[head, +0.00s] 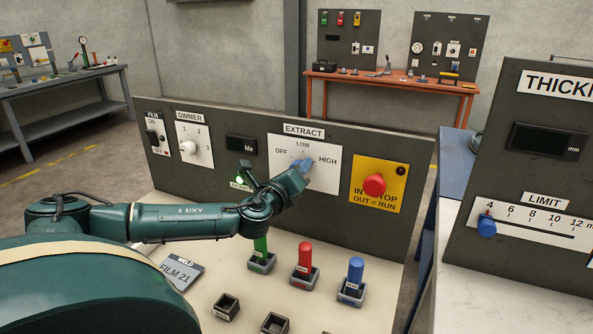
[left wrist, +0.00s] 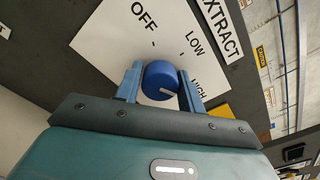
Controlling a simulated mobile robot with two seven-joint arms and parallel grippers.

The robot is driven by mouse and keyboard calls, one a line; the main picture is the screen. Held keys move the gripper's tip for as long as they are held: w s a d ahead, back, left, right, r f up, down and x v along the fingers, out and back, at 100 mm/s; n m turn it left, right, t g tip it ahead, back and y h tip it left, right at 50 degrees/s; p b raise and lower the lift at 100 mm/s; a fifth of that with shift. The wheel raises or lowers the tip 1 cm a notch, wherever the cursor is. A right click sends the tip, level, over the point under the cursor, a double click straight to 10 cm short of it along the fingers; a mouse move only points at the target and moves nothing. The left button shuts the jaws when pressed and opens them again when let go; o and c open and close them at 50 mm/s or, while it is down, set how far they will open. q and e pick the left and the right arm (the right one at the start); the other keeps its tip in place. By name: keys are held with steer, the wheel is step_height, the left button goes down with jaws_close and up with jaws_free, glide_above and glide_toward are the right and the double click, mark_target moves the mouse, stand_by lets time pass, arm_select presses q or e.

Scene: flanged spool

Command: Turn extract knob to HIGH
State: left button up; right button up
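The extract knob (left wrist: 160,78) is a round blue knob with a white pointer line, on a white plate marked OFF, LOW and HIGH (head: 326,160). In the left wrist view the pointer line lies toward the lower right, on the HIGH side; its exact tick is hard to tell. My left gripper (left wrist: 160,84) has one blue finger at each side of the knob, with hardly any gap, and looks shut on it. In the head view my left gripper (head: 301,168) partly covers the knob. My right gripper is not in view.
A red stop button (head: 374,184) on a yellow plate is right of the knob. A dimmer knob (head: 189,148) is at the left. Green, red (head: 304,258) and blue (head: 355,271) handles stand in holders below the arm. A slider panel (head: 530,180) is at the right.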

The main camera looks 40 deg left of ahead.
arm_select(q)
steer(key=o, duration=0.4)
steer(key=shift+c, duration=0.2)
steer(key=b+v, duration=0.1)
steer(key=v, duration=1.2)
